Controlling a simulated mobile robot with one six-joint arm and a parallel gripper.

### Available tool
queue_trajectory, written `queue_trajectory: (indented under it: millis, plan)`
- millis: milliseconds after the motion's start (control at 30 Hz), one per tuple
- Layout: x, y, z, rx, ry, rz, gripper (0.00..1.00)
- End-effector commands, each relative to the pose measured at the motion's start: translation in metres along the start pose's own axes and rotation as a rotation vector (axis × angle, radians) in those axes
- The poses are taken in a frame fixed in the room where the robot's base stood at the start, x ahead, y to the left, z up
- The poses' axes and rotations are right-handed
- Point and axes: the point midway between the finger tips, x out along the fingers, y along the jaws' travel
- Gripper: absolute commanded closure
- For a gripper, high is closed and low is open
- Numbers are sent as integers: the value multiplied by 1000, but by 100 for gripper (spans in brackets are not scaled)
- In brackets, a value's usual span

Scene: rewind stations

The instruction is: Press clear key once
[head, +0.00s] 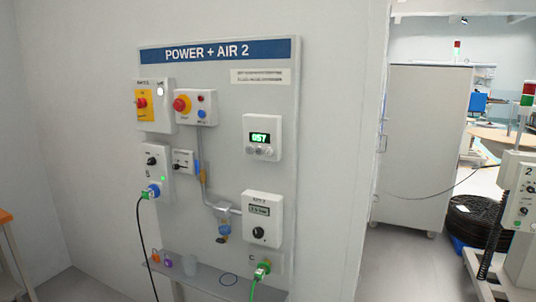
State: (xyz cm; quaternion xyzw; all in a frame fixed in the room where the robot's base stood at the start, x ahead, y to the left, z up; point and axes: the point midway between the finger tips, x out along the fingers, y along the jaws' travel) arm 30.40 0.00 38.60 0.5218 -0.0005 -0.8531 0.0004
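A white counter box (273,122) hangs on the right side of the grey wall panel (222,115) headed "POWER + AIR 2". Its green display (260,138) appears to read 057. A row of small round grey keys (262,151) sits just below the display. Their labels are too small to read, so I cannot tell which one is the clear key. My gripper is not in view.
Left of the counter box are switch boxes with red knobs (180,104) and a blue plug (153,190). Below are a regulator box (262,207), a green plug (262,268) with cable and a narrow shelf (210,280). A grey cabinet (425,150) stands right.

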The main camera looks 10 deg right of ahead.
Motion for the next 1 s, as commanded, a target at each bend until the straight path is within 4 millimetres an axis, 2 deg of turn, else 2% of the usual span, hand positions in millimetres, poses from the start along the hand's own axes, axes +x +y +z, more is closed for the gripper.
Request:
queue_trajectory:
  millis: [33, 100, 1000]
  plan:
    - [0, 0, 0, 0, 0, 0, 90]
    - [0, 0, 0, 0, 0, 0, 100]
    - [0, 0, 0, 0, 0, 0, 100]
